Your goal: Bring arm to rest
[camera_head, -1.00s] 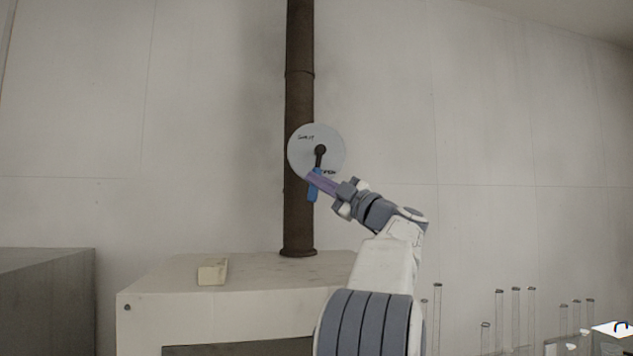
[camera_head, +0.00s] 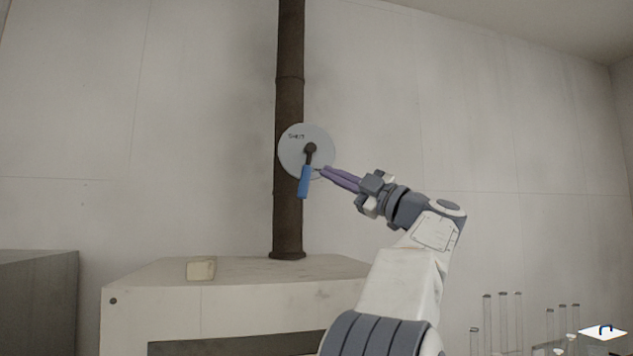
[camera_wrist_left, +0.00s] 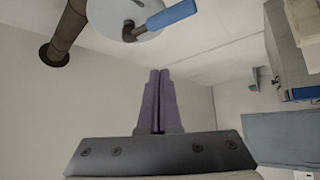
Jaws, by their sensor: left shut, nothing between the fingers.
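My left gripper (camera_head: 325,173) is shut and empty, its purple fingers pointing up and left. Its fingertips are just right of a blue lever handle (camera_head: 304,182), which hangs down from the hub of a round grey dial plate (camera_head: 293,160) on a dark vertical pipe (camera_head: 289,100). In the left wrist view the shut fingers (camera_wrist_left: 158,75) point toward the plate (camera_wrist_left: 105,18) and the blue handle (camera_wrist_left: 172,14), with a gap between. My right gripper is in neither view.
A white cabinet (camera_head: 240,298) stands below the pipe with a small pale block (camera_head: 201,268) on top. A grey box (camera_head: 38,300) is at the left. Several glass tubes (camera_head: 503,320) stand at lower right. The wall right of the pipe is clear.

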